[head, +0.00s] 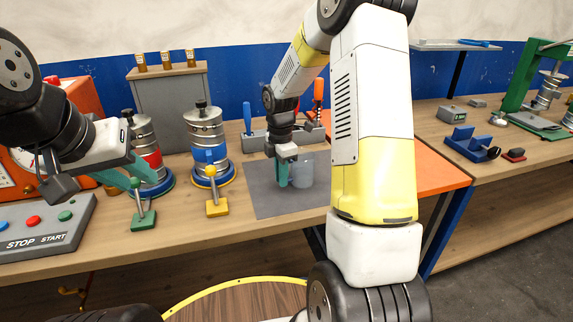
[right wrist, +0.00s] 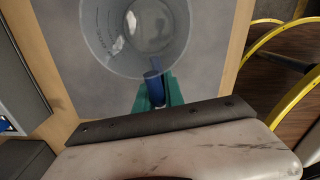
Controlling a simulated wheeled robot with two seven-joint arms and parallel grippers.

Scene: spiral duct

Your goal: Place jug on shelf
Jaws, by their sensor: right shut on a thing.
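The jug (head: 303,175) is a clear, see-through cup on a grey mat (head: 262,200) on the workbench. In the right wrist view the jug (right wrist: 140,30) shows its open round mouth, and its blue handle (right wrist: 154,88) lies between the green fingers. My right gripper (head: 283,174) is shut on that handle; I cannot tell if the jug touches the mat. My left gripper (head: 140,184) is open and empty, in front of the left sieve stack. A grey wall shelf (head: 440,46) is at the back right, with a blue item on it.
Two sieve stacks (head: 207,140) stand left of the mat, with green and yellow clamp-like handles (head: 216,208) before them. A grey cabinet (head: 170,100) with small bottles is behind. A stop/start box (head: 45,228) is at left. An orange surface (head: 440,168) lies right.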

